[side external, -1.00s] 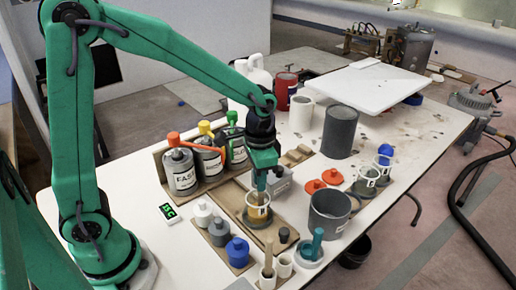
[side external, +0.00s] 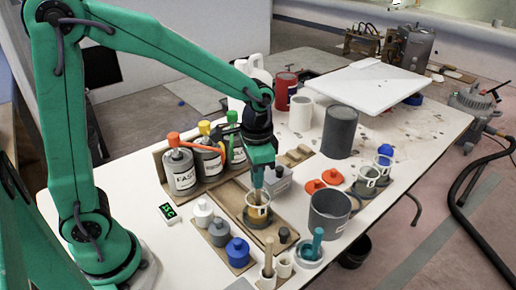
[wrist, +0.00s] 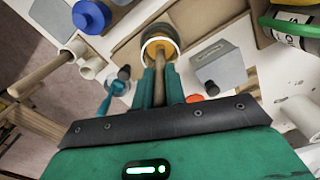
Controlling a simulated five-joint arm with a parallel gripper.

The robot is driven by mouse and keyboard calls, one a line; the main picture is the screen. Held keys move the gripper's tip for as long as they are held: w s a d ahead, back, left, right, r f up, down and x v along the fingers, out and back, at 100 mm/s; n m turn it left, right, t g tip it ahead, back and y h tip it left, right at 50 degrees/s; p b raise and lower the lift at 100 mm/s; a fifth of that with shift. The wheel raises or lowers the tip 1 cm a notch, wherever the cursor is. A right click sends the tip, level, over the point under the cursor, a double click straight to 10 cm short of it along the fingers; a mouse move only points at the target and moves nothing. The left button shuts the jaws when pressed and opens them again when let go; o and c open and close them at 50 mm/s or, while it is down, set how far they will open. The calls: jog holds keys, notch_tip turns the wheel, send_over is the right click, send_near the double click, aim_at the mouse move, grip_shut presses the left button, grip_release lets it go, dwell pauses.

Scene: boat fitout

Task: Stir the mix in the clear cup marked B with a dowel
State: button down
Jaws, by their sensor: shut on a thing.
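My gripper (side external: 259,182) is shut on a wooden dowel (wrist: 160,68), which points down into a clear cup (side external: 258,216) holding an amber mix. The dowel's lower end is inside the cup, hidden by the mix and the cup wall. The cup stands on a board on the table, and its small white label is too small to read surely. In the wrist view, the cup's rim (wrist: 160,36) surrounds the dowel just beyond my fingertips. Two more labelled clear cups, a nearer one (side external: 366,184) and a farther one (side external: 383,164), stand at the right.
Pump bottles (side external: 182,173) stand behind the cup at the left. Small lidded jars (side external: 238,252) stand in front. A grey bucket (side external: 328,215) stands to the right. Another dowel (side external: 268,258) stands upright at the front edge. A grey box (side external: 277,180) sits close behind my gripper.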

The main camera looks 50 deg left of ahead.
jog(key=shift+r, duration=3.2)
jog(key=shift+r, duration=2)
